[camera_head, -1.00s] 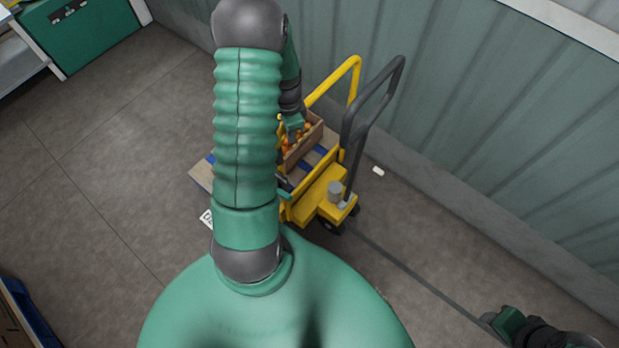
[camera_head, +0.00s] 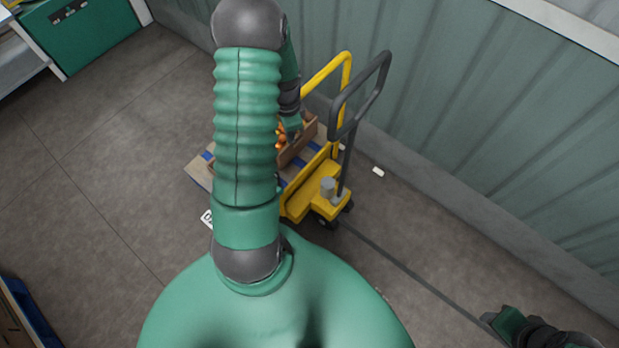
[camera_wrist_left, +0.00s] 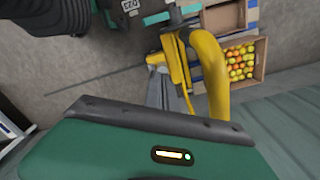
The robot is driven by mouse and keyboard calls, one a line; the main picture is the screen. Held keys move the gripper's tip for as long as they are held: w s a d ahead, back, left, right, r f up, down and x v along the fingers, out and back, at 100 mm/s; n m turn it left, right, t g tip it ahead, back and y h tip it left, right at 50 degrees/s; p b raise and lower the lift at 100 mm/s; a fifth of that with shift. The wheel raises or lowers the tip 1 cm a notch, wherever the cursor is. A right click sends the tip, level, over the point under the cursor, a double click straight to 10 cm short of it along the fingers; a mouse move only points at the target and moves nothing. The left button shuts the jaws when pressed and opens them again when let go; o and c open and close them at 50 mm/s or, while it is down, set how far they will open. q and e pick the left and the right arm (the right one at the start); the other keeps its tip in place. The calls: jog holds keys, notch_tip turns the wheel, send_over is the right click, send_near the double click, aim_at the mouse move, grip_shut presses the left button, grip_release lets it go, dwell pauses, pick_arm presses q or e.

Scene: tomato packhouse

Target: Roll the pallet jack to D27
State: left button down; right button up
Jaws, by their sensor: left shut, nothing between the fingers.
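The yellow pallet jack (camera_head: 318,196) stands on the floor near the wall, with a dark looped handle (camera_head: 386,72) and a yellow hoop (camera_head: 347,72). It carries a wooden pallet (camera_head: 198,172) and a crate (camera_head: 304,143) of tomatoes. My left gripper (camera_head: 292,123) appears over the crate, shut with nothing held; my arm hides part of the load. Contact with the jack cannot be told. The left wrist view shows yellow tubing (camera_wrist_left: 212,75) close by. What looks like my right gripper (camera_head: 510,325) is at the lower right, its fingers unclear.
A white floor label (camera_head: 207,218) is partly hidden by my arm, its text unreadable. A corrugated wall (camera_head: 480,110) runs along the right. A small white object (camera_head: 378,171) lies by its foot. A green cabinet (camera_head: 90,40) stands upper left.

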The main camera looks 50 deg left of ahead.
jog(key=w+p+v, duration=0.2)
jog(key=p+v, duration=0.6)
jog(key=shift+s+r, duration=0.15)
jog(key=shift+r, duration=0.25)
